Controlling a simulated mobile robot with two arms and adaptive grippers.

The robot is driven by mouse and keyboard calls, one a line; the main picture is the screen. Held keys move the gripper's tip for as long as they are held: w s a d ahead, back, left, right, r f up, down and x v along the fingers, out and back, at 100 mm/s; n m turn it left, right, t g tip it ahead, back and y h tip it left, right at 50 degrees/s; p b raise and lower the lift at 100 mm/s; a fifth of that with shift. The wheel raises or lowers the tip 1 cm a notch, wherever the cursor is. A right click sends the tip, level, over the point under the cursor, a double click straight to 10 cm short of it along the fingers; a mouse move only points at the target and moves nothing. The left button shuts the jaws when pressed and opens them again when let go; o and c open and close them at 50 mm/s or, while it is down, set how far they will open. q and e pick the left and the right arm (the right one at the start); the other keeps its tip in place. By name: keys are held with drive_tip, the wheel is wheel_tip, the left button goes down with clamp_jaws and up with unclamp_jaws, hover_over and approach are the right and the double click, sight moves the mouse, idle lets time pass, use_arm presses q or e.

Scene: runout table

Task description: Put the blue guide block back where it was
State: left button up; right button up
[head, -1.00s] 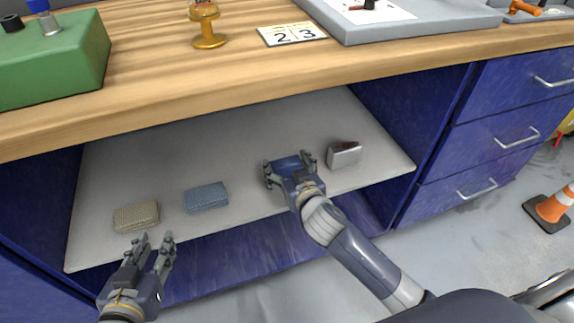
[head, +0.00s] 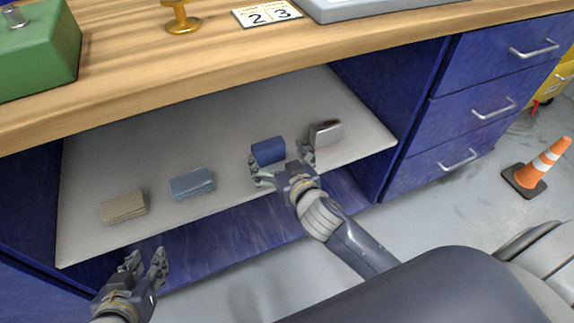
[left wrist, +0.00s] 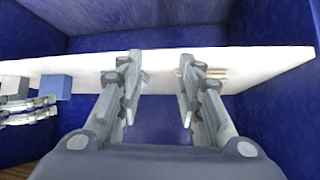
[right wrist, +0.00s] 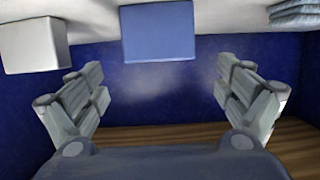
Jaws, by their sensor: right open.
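The blue guide block (head: 268,151) rests on the pale shelf (head: 225,150) under the bench top, between a blue sponge-like block and a grey-white block. My right gripper (head: 282,166) is open and empty at the near side of the block, its fingers spread wide. In the right wrist view the blue guide block (right wrist: 158,32) stands beyond the open fingertips, apart from them. My left gripper (head: 146,262) is open and empty, low in front of the shelf's left part. The left wrist view shows a gap between its fingers (left wrist: 157,100).
A blue sponge-like block (head: 192,184) and a tan one (head: 124,207) lie on the shelf's left. A grey-white block (head: 325,133) stands right of the guide block. Blue drawers (head: 480,105) flank the shelf on the right. An orange cone (head: 540,168) stands on the floor.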

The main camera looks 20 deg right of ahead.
use_arm(q)
drive_tip(key=s+a+f+g+y, duration=0.1)
drive_tip(key=s+a+f+g, duration=0.1)
drive_tip(key=s, duration=0.3)
drive_tip(key=shift+s+f+g+p, duration=0.3)
drive_tip(key=shift+f+g+p, duration=0.15)
drive_tip(key=shift+f+g, duration=0.2)
use_arm(e)
drive_tip(key=s+f+n+g, duration=0.1)
drive_tip(key=s+g, duration=0.3)
drive_tip(key=s, duration=0.6)
drive_tip(key=s+d+f+g, duration=0.1)
drive_tip(key=s+f+g, duration=0.3)
drive_tip(key=s, duration=0.7)
drive_tip(key=shift+d+f+n, duration=0.15)
drive_tip(key=shift+d+n, duration=0.15)
drive_tip(key=shift+n, duration=0.1)
drive_tip(key=shift+w, duration=0.1)
